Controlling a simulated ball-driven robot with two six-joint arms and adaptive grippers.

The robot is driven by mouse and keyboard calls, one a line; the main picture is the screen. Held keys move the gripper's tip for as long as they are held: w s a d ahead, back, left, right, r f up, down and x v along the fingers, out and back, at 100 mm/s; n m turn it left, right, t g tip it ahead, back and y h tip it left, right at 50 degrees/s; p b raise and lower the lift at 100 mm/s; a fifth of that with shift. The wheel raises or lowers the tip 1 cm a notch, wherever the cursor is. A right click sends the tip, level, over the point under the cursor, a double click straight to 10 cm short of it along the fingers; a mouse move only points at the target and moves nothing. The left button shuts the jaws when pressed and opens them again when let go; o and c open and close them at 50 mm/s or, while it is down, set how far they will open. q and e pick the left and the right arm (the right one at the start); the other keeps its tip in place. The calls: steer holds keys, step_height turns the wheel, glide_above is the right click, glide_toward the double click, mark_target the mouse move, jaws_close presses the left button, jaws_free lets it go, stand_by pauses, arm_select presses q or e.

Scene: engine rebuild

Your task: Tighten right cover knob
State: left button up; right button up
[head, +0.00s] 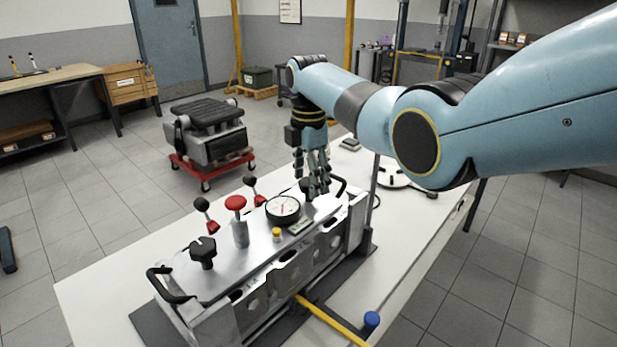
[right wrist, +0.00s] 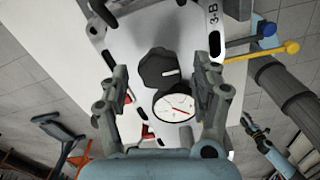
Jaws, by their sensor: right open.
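The engine block (head: 290,275) lies on the table with a flat silver cover (head: 262,245) on top. The right cover knob, black and lobed, shows in the right wrist view (right wrist: 158,70) with a pale mark on it. My right gripper points down over the right end of the cover. In the right wrist view its open fingers (right wrist: 166,82) stand on either side of the knob, with gaps visible. Another black knob (head: 203,252) stands at the cover's left end.
A round dial gauge (head: 283,209) sits close beside the right knob. A yellow bar (head: 330,320) projects at the front.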

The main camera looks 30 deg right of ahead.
steer(key=shift+f, duration=0.1)
steer(key=c, duration=1.2)
